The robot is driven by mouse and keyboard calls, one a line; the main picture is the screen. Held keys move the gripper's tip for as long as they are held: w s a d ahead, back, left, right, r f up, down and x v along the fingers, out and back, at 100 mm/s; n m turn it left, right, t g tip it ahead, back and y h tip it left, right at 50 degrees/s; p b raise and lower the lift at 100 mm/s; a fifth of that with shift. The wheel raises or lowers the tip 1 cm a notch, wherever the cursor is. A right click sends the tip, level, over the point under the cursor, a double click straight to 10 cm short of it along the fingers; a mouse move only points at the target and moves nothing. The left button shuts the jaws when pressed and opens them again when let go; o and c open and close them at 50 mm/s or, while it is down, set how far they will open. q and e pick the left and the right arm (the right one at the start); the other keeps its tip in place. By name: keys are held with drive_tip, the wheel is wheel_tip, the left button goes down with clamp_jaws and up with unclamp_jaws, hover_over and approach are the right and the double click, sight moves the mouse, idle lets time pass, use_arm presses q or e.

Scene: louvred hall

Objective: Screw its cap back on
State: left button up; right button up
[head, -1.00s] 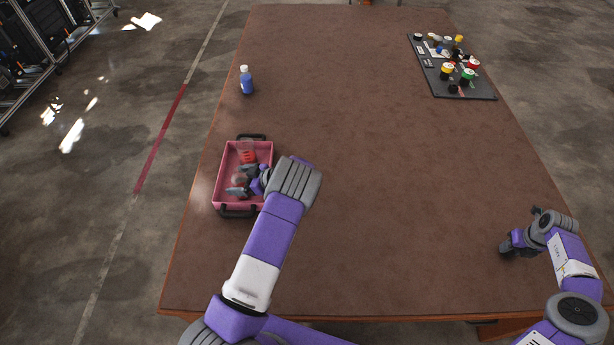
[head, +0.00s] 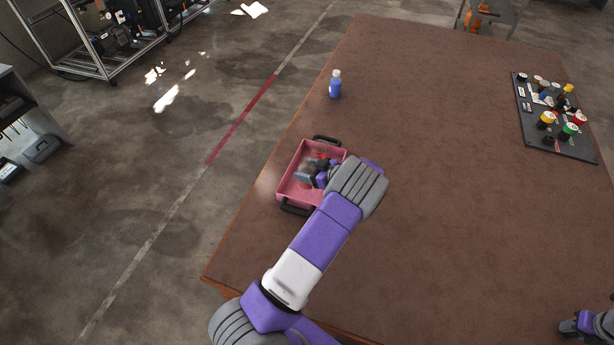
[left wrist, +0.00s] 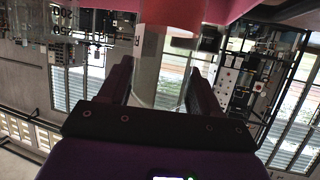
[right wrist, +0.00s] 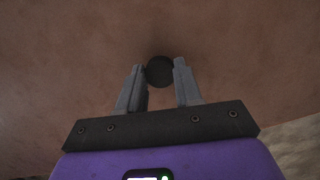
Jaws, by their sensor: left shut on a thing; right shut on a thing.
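My left gripper (head: 320,176) is low inside the pink box. Its fingers are shut on a clear, see-through container with a red part, which shows between them in the left wrist view (left wrist: 160,62). In the head view the container is largely hidden by the gripper and blurred; a red patch (head: 321,156) shows beside the fingers. My right gripper (right wrist: 160,80) is shut on a small round black cap (right wrist: 159,70) at its fingertips, above the brown tabletop. In the head view the right gripper (head: 570,327) is at the lower right edge, well apart from the container.
The pink box (head: 283,192) with black handles stands near the table's left edge. A blue bottle with a white top (head: 335,88) stands beyond it. A dark board (head: 565,149) with several coloured parts lies at the far right. The middle of the brown table (head: 440,190) is clear.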

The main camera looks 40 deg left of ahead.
sight(308, 160)
use_arm(q)
wheel_tip(308, 160, up, 5)
drive_tip(key=shift+r+p, duration=0.1)
drive_tip(key=shift+p, duration=0.25)
use_arm(e)
drive_tip(key=shift+r, duration=0.5)
use_arm(q)
drive_tip(key=o, duration=0.4)
drive_tip(key=c, duration=0.8)
